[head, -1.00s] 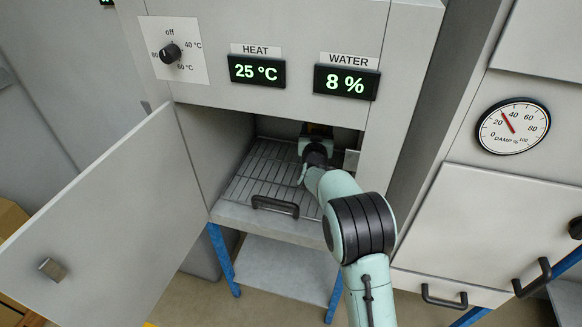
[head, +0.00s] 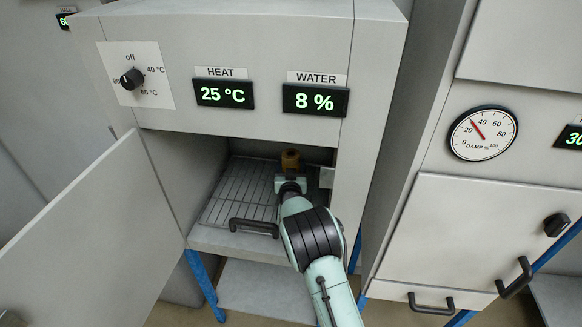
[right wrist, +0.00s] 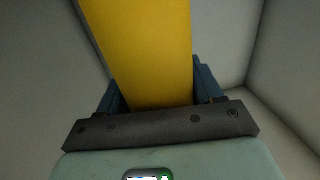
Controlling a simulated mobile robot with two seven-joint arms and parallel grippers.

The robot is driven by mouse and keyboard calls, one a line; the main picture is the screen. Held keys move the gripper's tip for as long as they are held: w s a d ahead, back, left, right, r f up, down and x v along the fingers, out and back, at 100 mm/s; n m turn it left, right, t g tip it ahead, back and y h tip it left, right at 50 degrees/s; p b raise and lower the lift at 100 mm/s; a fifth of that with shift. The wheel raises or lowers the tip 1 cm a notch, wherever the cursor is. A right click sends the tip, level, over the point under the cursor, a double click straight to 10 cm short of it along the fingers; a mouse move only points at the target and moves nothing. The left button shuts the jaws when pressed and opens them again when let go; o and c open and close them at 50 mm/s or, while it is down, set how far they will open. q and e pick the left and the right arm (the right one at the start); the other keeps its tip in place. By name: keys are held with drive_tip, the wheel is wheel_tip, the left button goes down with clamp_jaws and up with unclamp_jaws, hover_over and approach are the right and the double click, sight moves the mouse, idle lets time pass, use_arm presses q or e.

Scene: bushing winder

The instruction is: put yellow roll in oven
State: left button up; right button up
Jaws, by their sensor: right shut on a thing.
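The oven (head: 342,30) stands with its door (head: 80,240) swung open to the left. Inside is a wire rack (head: 240,192) with a black handle (head: 253,227) at its front. My right gripper (head: 290,172) reaches into the oven over the right part of the rack. It is shut on the yellow roll (head: 291,160), which shows deep in the chamber. In the right wrist view the roll (right wrist: 140,45) rises between the two blue fingers (right wrist: 155,90). I cannot tell whether the roll touches the rack. My left gripper is out of view.
The oven has a knob (head: 132,79), a heat display (head: 224,94) reading 25 °C and a water display (head: 316,100) reading 8 %. A cabinet with a damp dial (head: 484,134) stands at the right. The rack's left part is bare.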

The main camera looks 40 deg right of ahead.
drive_tip(key=shift+f, duration=0.15)
drive_tip(key=o, duration=1.1)
drive_tip(key=shift+f, duration=0.15)
drive_tip(key=shift+c, duration=0.2)
drive_tip(key=o, duration=0.4)
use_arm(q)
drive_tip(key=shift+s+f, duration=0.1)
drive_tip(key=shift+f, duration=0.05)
use_arm(e)
drive_tip(key=shift+r, duration=0.25)
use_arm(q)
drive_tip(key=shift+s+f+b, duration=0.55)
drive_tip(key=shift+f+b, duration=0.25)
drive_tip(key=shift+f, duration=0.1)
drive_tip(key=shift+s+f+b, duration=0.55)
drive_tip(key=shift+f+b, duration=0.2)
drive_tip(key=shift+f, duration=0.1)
use_arm(e)
drive_tip(key=shift+v, duration=6.05)
